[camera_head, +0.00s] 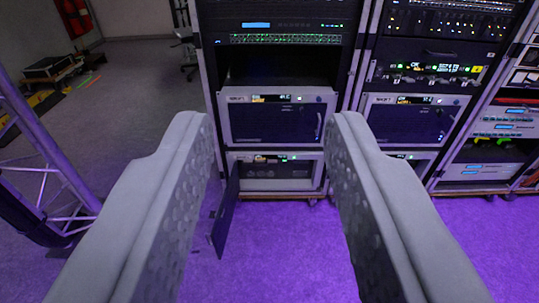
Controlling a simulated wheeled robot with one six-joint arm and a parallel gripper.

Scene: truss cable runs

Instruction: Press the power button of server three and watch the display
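My gripper (270,125) is open and empty, its two grey padded fingers wide apart in the foreground. Between and beyond the fingertips stands a rack (355,60) of servers. One server with a dark front and a small lit display (271,98) sits at fingertip height, apart from the fingers. A lower server (275,172) has its front door (224,212) swung open and a small lit strip at its top. Which unit is server three I cannot tell. A power button is too small to make out.
Another rack (415,110) with a similar server stands to the right, and a further rack (497,130) with cables is at the right edge. A metal truss (45,170) stands at the left. The purple-lit floor in front is clear apart from the open door.

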